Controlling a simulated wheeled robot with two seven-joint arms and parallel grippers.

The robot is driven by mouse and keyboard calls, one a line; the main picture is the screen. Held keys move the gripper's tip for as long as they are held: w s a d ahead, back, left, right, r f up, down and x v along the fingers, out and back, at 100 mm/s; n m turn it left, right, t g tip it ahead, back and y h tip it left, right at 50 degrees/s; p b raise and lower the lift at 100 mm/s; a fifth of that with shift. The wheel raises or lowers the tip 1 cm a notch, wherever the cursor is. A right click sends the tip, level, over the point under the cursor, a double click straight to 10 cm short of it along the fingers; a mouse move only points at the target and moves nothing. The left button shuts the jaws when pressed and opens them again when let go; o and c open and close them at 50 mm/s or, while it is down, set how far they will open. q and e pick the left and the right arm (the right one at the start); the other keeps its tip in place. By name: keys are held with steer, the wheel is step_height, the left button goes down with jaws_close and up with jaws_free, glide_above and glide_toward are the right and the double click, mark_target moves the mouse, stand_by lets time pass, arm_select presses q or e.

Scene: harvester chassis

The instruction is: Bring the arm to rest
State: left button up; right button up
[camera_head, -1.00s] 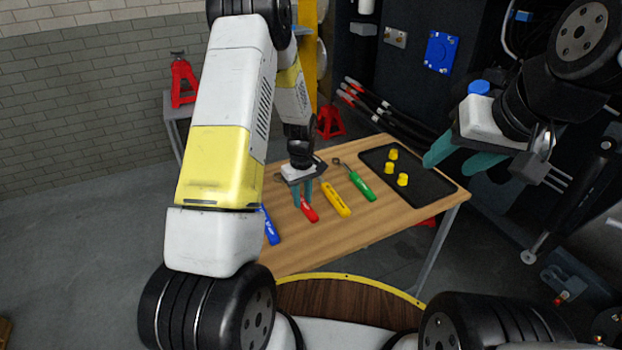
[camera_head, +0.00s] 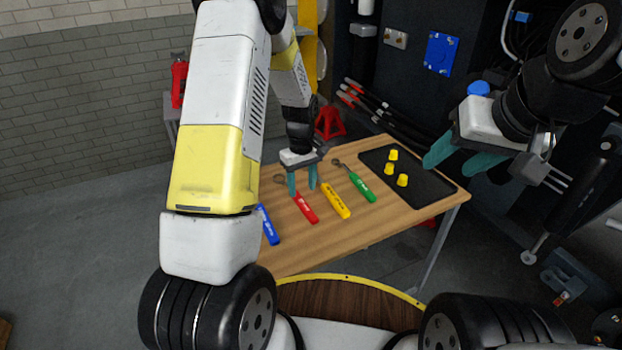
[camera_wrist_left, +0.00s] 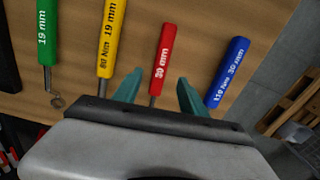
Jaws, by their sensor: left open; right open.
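My left gripper (camera_head: 302,184) is open and empty above the wooden table, just over the red-handled tool (camera_head: 305,207). In the left wrist view the red handle (camera_wrist_left: 162,58) lies between and beyond the open teal fingers (camera_wrist_left: 158,95). The blue (camera_head: 268,225), yellow (camera_head: 336,201) and green (camera_head: 361,187) handled tools lie apart on the table. My right gripper (camera_head: 464,160) is open and empty, in the air at the right. My left upper arm partly hides the blue tool.
The wooden table (camera_head: 290,253) carries a black tray (camera_head: 428,193) with yellow pieces (camera_head: 402,180) at its right end. A dark machine with a blue panel (camera_head: 441,53) stands behind. Red jack stands (camera_head: 330,122) are at the back.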

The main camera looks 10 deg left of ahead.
arm_select(q)
steer(key=shift+r, duration=1.45)
steer(key=s+r+m+t, duration=0.1)
steer(key=s+r, duration=0.2)
steer(key=r, duration=0.3)
steer(key=s+r+m+t+h, duration=0.1)
steer(key=s+r, duration=0.2)
steer(key=r, duration=0.3)
steer(key=s+r+m+t, duration=0.1)
steer(key=s+r+m, duration=0.15)
steer(key=r, duration=0.35)
steer(key=s+r+m+t, duration=0.1)
steer(key=s+r, duration=0.3)
steer(key=s, duration=0.4)
steer(key=s+d+r+m+t+h, duration=0.1)
steer(key=s+r+m+t, duration=0.1)
steer(key=s, duration=0.6)
step_height(320, 180, up, 2)
steer(key=shift+s+r+m, duration=0.2)
steer(key=shift+s+m, duration=0.1)
steer(key=shift+m, duration=0.35)
